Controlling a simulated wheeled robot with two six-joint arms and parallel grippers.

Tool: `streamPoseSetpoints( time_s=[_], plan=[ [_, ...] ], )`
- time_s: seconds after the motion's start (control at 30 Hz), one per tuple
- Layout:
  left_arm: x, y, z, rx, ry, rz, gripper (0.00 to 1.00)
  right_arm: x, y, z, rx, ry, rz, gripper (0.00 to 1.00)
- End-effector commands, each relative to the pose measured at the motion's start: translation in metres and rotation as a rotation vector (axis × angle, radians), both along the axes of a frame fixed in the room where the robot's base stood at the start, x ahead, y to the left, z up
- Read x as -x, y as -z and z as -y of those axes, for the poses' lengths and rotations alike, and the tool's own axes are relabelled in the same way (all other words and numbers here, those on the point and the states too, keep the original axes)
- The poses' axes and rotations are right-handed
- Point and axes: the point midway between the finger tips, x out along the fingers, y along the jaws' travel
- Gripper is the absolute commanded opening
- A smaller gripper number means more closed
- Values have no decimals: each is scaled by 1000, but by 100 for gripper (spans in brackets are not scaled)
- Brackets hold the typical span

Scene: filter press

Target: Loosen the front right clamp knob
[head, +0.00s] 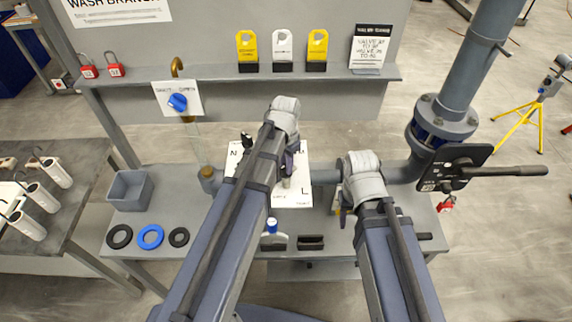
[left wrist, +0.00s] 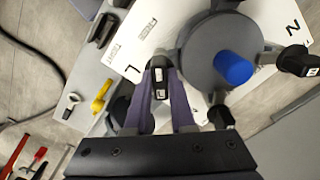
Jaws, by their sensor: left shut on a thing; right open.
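In the left wrist view a black clamp knob (left wrist: 158,78) with a white label sits between the purple fingers of my left gripper (left wrist: 160,80), which is shut on it. It is at the right front of the white lettered board (head: 292,198), near the letter L in the head view. In the head view my left gripper (head: 290,165) and arm hide much of the press. The wrist view shows the round grey press lid (left wrist: 200,60) with a blue cap (left wrist: 233,67), and other black knobs (left wrist: 298,60) (left wrist: 220,116). My right gripper (head: 344,208) is open, right of the board.
A grey bin (head: 130,188) and ring seals (head: 150,237) lie on the bench's left. A grey pipe and a black lever valve (head: 465,168) stand at the right. A shelf with yellow and white tags (head: 247,48) runs behind. A blue-topped item (head: 272,226) stands at the front.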

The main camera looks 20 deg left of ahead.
Motion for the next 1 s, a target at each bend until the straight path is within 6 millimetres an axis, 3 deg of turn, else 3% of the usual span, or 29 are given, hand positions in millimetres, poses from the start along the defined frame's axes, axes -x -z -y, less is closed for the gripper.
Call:
streamPoseSetpoints(
  time_s=[0.17, 0.2, 0.47, 0.77, 1.0],
  plan=[
    [0, 0, 0, 0, 2, 0, 0, 0, 0, 0, 0, 0, 0, 50],
    [0, 0, 0, 0, 2, 0, 24, 0, 0, 0, 0, 0, 0, 50],
    [0, 0, 0, 0, 0, 0, 52, 0, 0, 0, 0, 0, 0, 50],
    [0, -1, 0, 0, 0, 0, 52, 0, -1, 0, 0, 0, 0, 50],
    [0, -16, 0, 0, -1, 0, 52, 0, -16, 0, 0, 2, 0, 50]
  ],
)
